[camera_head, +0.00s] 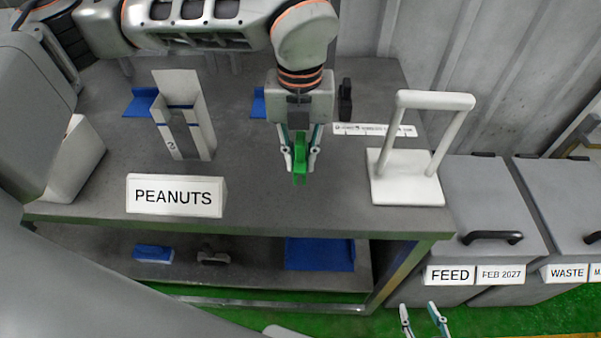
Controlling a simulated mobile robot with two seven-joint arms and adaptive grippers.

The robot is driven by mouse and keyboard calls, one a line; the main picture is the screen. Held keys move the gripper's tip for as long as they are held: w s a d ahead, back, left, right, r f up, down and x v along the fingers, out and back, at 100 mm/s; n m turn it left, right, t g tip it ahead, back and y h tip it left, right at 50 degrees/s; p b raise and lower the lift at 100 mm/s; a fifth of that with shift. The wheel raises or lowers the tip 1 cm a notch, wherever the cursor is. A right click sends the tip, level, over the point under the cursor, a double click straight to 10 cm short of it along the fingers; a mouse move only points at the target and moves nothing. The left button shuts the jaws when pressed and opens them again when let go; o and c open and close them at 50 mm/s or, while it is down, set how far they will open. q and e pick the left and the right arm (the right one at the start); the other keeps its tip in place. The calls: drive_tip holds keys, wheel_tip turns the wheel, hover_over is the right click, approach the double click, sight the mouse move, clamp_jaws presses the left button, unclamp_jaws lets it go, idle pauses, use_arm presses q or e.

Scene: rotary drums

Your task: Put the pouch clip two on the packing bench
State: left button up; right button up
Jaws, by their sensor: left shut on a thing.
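A green clip (300,160), which looks like the pouch clip, is held between the fingers of my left gripper (300,152). The gripper points down over the grey bench (250,205), right of the middle of its top. I cannot tell whether the clip touches the bench top, and no number shows on it. My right gripper (421,312) is at the bottom edge of the view, in front of the bench, with its two fingertips apart and nothing between them.
A white PEANUTS sign (176,196) stands at the bench's front left, with an open pouch holder (183,115) behind it. A white stand with a handle (406,184) is at the right end. FEED (485,215) and WASTE (566,205) bins stand right of the bench.

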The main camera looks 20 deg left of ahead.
sight(301, 186)
use_arm(q)
drive_tip(key=shift+f, duration=2.7)
drive_tip(key=shift+f, duration=0.2)
drive_tip(key=o, duration=0.9)
drive_tip(key=shift+o, duration=0.2)
drive_tip(key=shift+r, duration=0.1)
